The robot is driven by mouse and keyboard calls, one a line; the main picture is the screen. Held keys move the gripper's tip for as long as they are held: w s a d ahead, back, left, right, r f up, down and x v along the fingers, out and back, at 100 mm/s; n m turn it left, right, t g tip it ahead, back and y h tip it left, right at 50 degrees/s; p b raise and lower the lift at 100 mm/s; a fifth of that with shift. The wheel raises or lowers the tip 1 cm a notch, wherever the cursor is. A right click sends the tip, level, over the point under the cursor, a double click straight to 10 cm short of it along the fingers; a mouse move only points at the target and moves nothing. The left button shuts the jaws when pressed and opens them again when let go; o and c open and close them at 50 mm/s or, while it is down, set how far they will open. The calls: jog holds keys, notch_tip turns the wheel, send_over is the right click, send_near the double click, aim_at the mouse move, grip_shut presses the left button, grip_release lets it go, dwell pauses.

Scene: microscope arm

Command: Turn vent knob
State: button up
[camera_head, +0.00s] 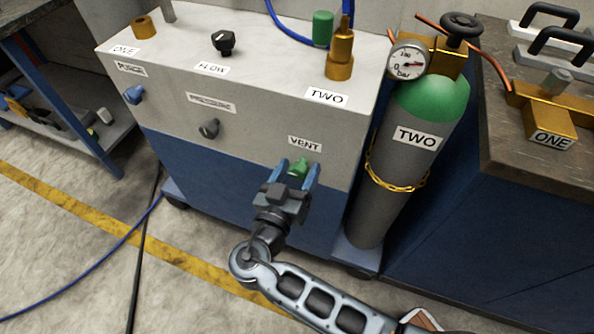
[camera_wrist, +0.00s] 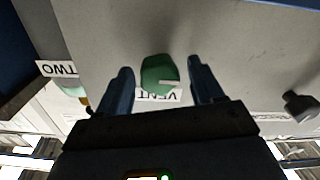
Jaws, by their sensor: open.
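The green vent knob (camera_head: 298,168) is on the front face of the grey and blue cabinet (camera_head: 262,120), just below the VENT label (camera_head: 305,143). My gripper (camera_head: 297,172) is open, with one blue finger on each side of the knob. In the wrist view the green knob (camera_wrist: 159,74) lies between the two fingers (camera_wrist: 160,80), with a visible gap on both sides. Its white mark points sideways to the right. The VENT label (camera_wrist: 170,97) shows upside down behind it and is partly covered. Whether the fingertips touch the panel cannot be told.
A blue PURGE knob (camera_head: 133,95), a grey PRESSURE knob (camera_head: 209,129) and a black FLOW knob (camera_head: 223,42) are on the same cabinet. A grey and green gas cylinder (camera_head: 405,165) with a gauge (camera_head: 407,62) stands close at right.

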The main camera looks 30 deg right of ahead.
jog(key=v, duration=0.7)
jog(key=shift+s+a+b, duration=0.25)
jog(key=shift+a+b, duration=0.05)
jog(key=shift+b, duration=0.15)
